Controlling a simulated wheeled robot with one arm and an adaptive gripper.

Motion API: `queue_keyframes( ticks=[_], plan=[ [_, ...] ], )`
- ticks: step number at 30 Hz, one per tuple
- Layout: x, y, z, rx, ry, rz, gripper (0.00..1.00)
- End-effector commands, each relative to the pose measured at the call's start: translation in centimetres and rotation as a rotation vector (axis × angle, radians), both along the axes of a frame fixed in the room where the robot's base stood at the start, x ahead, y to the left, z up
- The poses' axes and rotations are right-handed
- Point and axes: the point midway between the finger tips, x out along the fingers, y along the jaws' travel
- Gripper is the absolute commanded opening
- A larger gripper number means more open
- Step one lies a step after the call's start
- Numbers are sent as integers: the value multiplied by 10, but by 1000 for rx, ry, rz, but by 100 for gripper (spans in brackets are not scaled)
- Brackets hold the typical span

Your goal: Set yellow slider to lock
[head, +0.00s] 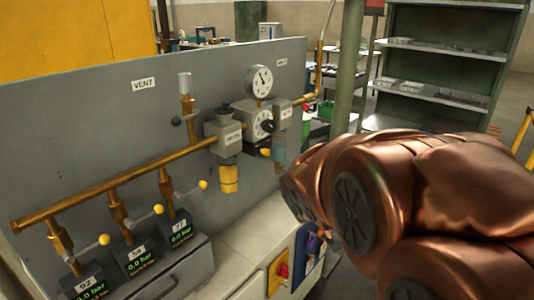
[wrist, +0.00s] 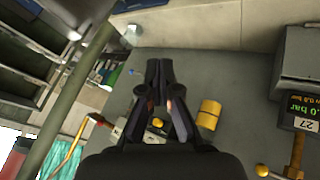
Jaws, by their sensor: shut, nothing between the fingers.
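A yellow cylindrical piece (head: 229,179) hangs below a grey valve block (head: 225,136) on the panel's brass piping. It also shows in the wrist view (wrist: 209,114), right of my gripper. A small yellow knob (head: 265,152) sits right of the block, under the gauges; a yellow knob (wrist: 157,123) also shows between my fingers' bases in the wrist view. I cannot tell any lock marking. My gripper (wrist: 159,68) is shut and empty, its tips close together in front of the grey panel. My copper arm hides it in the head view.
Three valve levers with yellow knobs (head: 104,240) stand over digital readouts (head: 138,258) at the lower left. A red-and-yellow switch (head: 279,271) is at the lower front. A green post (head: 349,70) stands right of the panel.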

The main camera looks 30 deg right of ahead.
Motion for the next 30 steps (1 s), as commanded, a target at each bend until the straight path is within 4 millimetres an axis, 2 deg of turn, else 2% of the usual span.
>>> queue_keyframes(
  ticks=[1, 6, 14, 22, 30],
  plan=[
    [9, -12, 6, -30, -36, 9, 0],
    [44, -41, 34, -137, -167, 83, 0],
    [85, -65, 71, -268, -334, 235, 0],
    [113, -64, 97, -351, -474, 436, 0],
    [123, -45, 102, -359, -585, 658, 0]
  ],
)
